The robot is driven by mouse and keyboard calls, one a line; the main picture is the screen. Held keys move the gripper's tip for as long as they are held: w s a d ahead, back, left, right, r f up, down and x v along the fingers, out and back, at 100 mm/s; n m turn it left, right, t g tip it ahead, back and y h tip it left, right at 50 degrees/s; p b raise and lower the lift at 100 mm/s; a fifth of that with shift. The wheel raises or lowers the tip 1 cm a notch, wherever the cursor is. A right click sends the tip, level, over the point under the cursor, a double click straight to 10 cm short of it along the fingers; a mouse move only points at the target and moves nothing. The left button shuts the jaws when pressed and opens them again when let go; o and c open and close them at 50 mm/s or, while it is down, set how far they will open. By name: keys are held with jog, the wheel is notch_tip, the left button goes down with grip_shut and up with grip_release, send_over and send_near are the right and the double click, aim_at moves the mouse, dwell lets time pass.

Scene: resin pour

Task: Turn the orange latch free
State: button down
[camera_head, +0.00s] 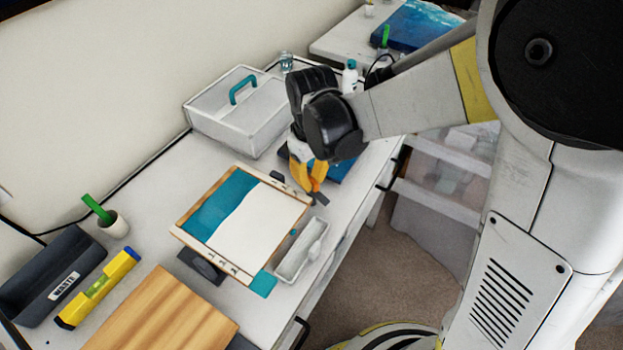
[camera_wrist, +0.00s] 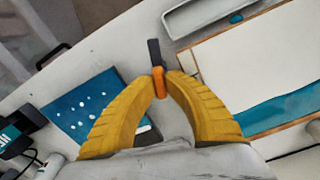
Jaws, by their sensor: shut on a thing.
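The orange latch (camera_wrist: 158,84) shows in the wrist view as a small orange piece with a dark grey bar (camera_wrist: 154,52) reaching away from it. My gripper (camera_wrist: 160,75) has its yellow fingers closed on the orange piece from both sides. In the head view my gripper (camera_head: 314,186) points down beside the right corner of a wood-framed panel (camera_head: 232,272), and the dark bar (camera_head: 320,198) shows at its fingertips. The panel is part teal, part white. The orange piece is hard to tell from the yellow fingers there. Whether the latch touches the frame is unclear.
A narrow white tray (camera_head: 277,275) lies along the panel's near side. A blue dotted piece (camera_wrist: 85,105) lies left of my fingers in the wrist view. A grey box with a teal handle (camera_head: 241,88), a waste bin (camera_head: 50,275) and a yellow level (camera_head: 97,290) stand on the bench.

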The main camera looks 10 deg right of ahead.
jog(key=shift+n, duration=1.5)
jog(key=c, duration=1.4)
grip_release()
